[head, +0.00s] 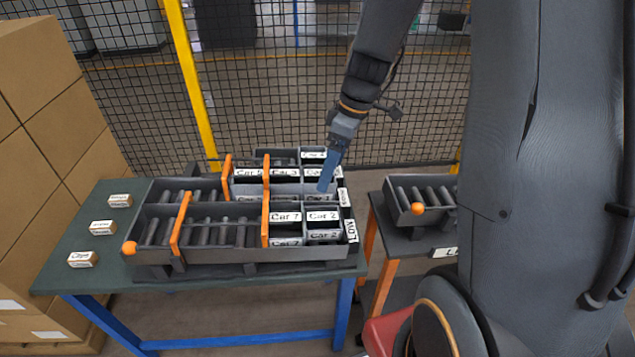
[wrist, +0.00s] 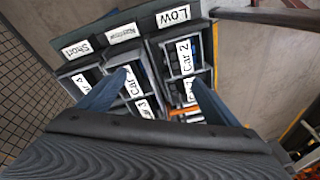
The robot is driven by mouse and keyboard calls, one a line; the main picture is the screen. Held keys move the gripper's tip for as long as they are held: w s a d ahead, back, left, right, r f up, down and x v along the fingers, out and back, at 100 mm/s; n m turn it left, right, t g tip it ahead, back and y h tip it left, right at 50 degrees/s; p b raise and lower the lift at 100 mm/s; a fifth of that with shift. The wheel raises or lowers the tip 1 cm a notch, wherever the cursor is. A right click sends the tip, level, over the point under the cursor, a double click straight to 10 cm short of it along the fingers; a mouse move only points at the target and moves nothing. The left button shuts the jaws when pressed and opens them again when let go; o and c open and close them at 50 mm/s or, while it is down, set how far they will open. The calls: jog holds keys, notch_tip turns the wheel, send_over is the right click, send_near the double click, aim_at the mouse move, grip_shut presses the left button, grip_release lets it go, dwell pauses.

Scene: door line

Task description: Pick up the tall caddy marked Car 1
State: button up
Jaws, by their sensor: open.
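No label reads clearly as Car 1. A grey caddy (wrist: 133,84) in the middle lane has a "Car" label whose number I cannot read, partly hidden by a finger. In the head view a caddy (head: 315,173) at the right end of that lane also has a partly covered label. My gripper (head: 326,188) is above this end of the rack, pointing down. In the wrist view my gripper (wrist: 161,82) is open, its blue fingers apart with nothing visibly held. Contact with the caddies cannot be told.
The roller rack (head: 205,258) stands on a green-topped table (head: 110,262). Car 2 (head: 323,215) and Car 7 (head: 286,217) sit in the front LOW lane, Car 3 (head: 285,173) in the middle, Car 4 (wrist: 80,82) in the Short lane. Orange gates cross the lanes. Mesh fence stands behind.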

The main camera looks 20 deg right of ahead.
aim_at(319, 172)
jog(key=w+n, duration=0.1)
jog(key=w, duration=0.1)
jog(key=w+d+n+y, duration=0.1)
jog(key=w+n, duration=0.2)
jog(key=shift+w+d+f+n+y, duration=0.2)
jog(key=shift+w+f+n+y, duration=0.1)
jog(key=shift+w+f+n, duration=0.1)
jog(key=shift+w+p+x, duration=0.15)
jog(key=shift+p+x, duration=0.85)
jog(key=shift+x, duration=0.9)
jog(key=shift+w+p+x, duration=0.15)
jog(key=shift+p+x, duration=0.8)
jog(key=shift+x, duration=0.95)
jog(key=shift+a, duration=0.1)
jog(key=c, duration=1.4)
jog(key=shift+c, duration=0.2)
